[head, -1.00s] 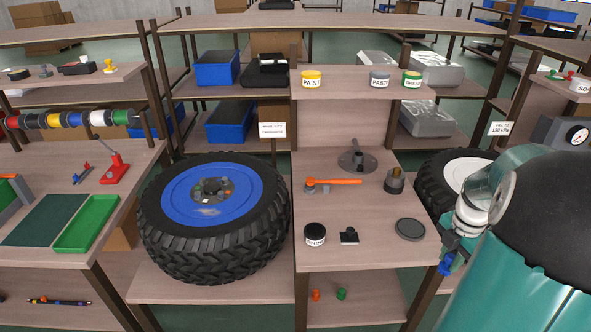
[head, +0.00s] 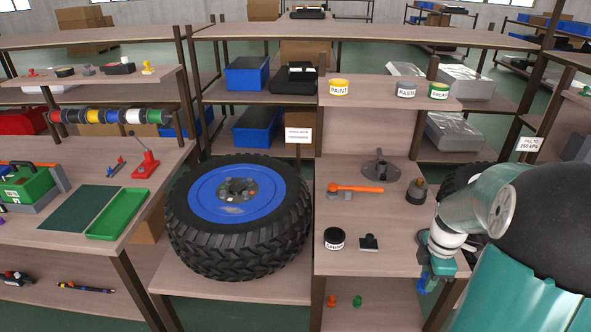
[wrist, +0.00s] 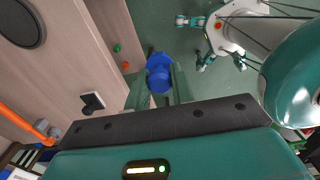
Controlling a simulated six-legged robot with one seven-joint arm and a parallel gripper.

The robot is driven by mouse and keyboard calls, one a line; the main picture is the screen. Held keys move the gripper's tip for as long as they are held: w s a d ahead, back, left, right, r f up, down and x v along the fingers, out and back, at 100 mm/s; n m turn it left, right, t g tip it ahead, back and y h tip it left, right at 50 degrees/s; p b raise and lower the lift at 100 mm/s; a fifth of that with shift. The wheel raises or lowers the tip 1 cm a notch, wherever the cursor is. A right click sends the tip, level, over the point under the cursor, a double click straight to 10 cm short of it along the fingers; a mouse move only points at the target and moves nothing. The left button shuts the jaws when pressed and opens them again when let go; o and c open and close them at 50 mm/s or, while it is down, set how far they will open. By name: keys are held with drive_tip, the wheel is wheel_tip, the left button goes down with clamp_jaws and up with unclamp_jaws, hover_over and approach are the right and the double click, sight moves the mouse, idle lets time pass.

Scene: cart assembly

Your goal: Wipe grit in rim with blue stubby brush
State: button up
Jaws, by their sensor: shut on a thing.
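My gripper (head: 432,274) hangs low at the right, by the front edge of the workbench. In the wrist view its green fingers (wrist: 159,84) are shut on the blue stubby brush (wrist: 160,68). The brush also shows as a small blue piece below my gripper in the head view (head: 424,285). The wheel with a black tyre (head: 236,262) lies flat on a low shelf left of my gripper, well apart from it. Its blue rim (head: 205,197) faces up. Pale and dark specks show around the grey hub (head: 240,187); I cannot tell which are grit.
The bench right of the wheel holds an orange-handled tool (head: 356,189), a black jar (head: 334,239), a small black block (head: 368,242) and a grey post on a disc (head: 381,169). A sign (head: 299,135) stands behind the wheel. Space above the wheel is clear.

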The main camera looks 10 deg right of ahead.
drive_tip(key=w+a+f+m, duration=0.4)
drive_tip(key=w+a, duration=0.2)
drive_tip(key=a, duration=0.3)
drive_tip(key=w+a+f+m, duration=0.5)
drive_tip(key=w+a, duration=0.2)
drive_tip(key=a, duration=0.3)
drive_tip(key=w+a+f+m, duration=0.5)
drive_tip(key=w+a, duration=0.1)
drive_tip(key=a, duration=0.3)
drive_tip(key=shift+w+a+f, duration=0.2)
drive_tip(key=shift+w+a, duration=0.15)
